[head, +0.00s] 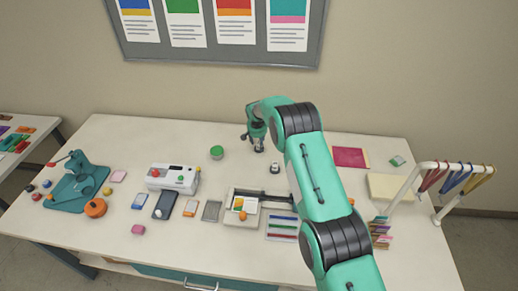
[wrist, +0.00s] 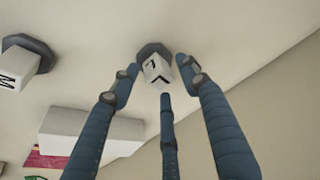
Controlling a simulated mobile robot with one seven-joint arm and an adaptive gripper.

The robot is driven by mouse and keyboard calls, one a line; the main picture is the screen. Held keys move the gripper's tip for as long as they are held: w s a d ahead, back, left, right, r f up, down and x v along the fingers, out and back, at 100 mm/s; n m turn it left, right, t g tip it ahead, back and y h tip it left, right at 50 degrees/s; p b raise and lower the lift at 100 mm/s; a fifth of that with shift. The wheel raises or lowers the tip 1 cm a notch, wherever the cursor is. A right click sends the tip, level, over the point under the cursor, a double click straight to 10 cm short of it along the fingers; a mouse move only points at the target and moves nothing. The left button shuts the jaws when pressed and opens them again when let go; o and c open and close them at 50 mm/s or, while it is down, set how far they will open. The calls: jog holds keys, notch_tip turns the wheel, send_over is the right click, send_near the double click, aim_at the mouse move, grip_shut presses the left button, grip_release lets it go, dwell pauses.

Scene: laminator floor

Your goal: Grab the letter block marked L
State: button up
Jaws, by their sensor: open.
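The letter block marked L (wrist: 157,70) is a small white block on a dark round base, at the upper middle of the wrist view. My gripper (wrist: 156,78) is open, with its fingers spread around the near sides of the block; I cannot tell whether any finger touches it. In the head view my gripper (head: 257,141) points down at the back middle of the table, and the L block is mostly hidden or too small to make out there. A second white block, marked M (wrist: 10,77), stands on its own dark base at the left of the wrist view.
A small white block on a dark base (head: 275,168) stands close by. A green round item (head: 217,152) lies to the left. The wall rises behind the table.

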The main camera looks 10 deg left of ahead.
jog(key=shift+f, duration=0.15)
jog(key=shift+c, duration=0.3)
jog(key=shift+w, duration=0.1)
grip_shut()
